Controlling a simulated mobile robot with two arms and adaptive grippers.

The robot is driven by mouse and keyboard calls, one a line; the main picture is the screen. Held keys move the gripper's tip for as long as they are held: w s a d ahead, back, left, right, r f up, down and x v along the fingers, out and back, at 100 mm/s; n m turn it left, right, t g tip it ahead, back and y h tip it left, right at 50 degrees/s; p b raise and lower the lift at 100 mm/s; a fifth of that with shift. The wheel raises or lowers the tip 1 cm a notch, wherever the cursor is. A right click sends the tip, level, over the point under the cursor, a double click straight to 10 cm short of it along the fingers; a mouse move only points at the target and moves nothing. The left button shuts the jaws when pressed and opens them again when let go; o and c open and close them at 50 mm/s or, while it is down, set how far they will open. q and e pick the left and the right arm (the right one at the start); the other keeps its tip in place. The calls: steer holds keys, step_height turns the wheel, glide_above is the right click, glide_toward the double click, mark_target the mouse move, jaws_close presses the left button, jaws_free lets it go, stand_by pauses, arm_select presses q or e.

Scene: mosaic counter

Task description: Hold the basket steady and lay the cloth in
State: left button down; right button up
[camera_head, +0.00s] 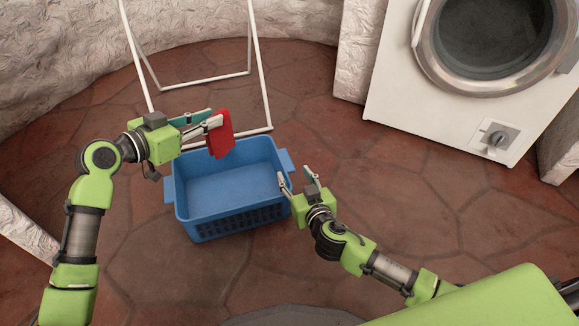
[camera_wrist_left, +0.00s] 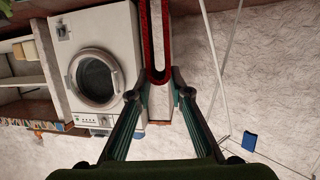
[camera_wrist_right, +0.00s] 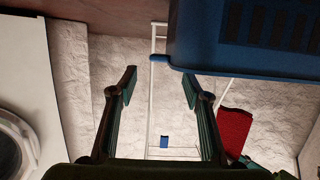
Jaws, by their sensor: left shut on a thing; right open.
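The blue basket (camera_head: 200,219) stands on the floor, upright, with a handle at each side; its visible interior looks empty. My left gripper (camera_head: 214,122) is shut on the red cloth (camera_head: 222,138) and holds it above the basket's back left part. In the left wrist view the cloth (camera_wrist_left: 155,76) hangs folded between the fingers. My right gripper (camera_head: 296,177) is open beside the basket's right handle (camera_head: 286,160), with nothing held. In the right wrist view the basket (camera_wrist_right: 205,55) is at upper right, and its handle (camera_wrist_right: 160,59) shows beyond the open fingertips.
A white rack frame (camera_head: 262,80) stands behind the basket. A white front-loading washing machine (camera_head: 420,110) stands at the upper right against the rough wall. Open tiled floor (camera_head: 420,210) lies to the right of the basket.

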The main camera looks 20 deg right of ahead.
mark_target(287, 162)
steer(key=x, duration=0.7)
steer(key=shift+w, duration=0.1)
